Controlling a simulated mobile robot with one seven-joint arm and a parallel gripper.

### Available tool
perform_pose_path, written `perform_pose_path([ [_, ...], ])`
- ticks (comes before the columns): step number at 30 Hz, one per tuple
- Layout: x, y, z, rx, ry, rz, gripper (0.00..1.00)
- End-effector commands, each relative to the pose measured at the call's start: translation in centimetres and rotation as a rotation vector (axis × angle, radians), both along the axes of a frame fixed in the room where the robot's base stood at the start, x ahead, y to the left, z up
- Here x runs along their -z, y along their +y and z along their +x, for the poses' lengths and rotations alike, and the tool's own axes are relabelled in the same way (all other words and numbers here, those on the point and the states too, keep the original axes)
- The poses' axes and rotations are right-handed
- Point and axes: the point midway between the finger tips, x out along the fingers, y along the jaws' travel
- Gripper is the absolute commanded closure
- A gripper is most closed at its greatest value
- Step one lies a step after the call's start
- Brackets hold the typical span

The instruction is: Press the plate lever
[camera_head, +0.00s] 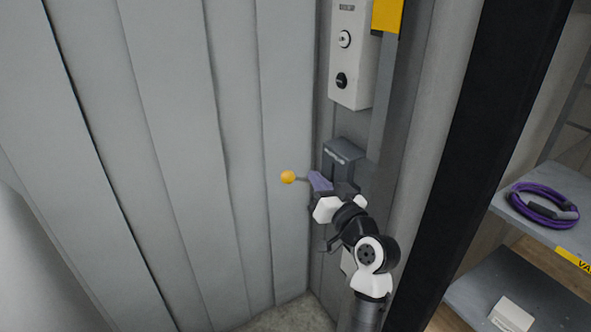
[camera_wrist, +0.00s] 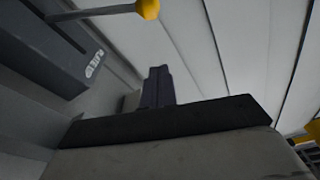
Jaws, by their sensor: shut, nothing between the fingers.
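The plate lever is a thin rod with a yellow ball knob (camera_head: 288,177). It sticks out to the left from a dark grey box (camera_head: 343,150) mounted on the grey column. In the wrist view the yellow knob (camera_wrist: 148,8) is at the top edge, with its rod running left to the dark box (camera_wrist: 45,50). My gripper (camera_head: 318,180) has dark purple fingers, shut and empty, just right of the knob and beside the rod in the head view. In the wrist view the closed fingers (camera_wrist: 158,86) point up below the knob, apart from it in the picture. Contact with the rod cannot be told.
A light control box (camera_head: 353,55) with a key switch and a black knob hangs above the lever box. A grey ribbed panel (camera_head: 180,130) fills the left. A shelf at the right holds a coiled purple cable (camera_head: 541,205) and a white box (camera_head: 511,315).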

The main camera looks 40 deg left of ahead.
Motion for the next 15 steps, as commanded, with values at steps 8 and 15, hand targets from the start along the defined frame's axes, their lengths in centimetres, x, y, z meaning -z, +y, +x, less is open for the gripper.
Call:
perform_pose_path([
  [8,-0.4,1.6,0.6,-0.005,0.001,0.000,1.00],
  [15,-1.3,6.0,2.6,-0.004,0.000,0.001,1.00],
])
